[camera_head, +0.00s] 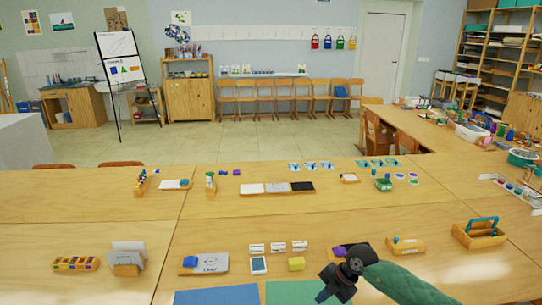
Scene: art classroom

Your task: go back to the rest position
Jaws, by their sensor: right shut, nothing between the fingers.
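My right gripper (329,294) is at the bottom centre-right of the head view, at the end of my green-sleeved arm. Its jaws are shut and empty. A green mat (292,293) lies at the bottom edge, beside and partly behind the gripper. My left gripper is not in view.
A blue mat (217,296) lies nearer. The table's middle is largely clear.

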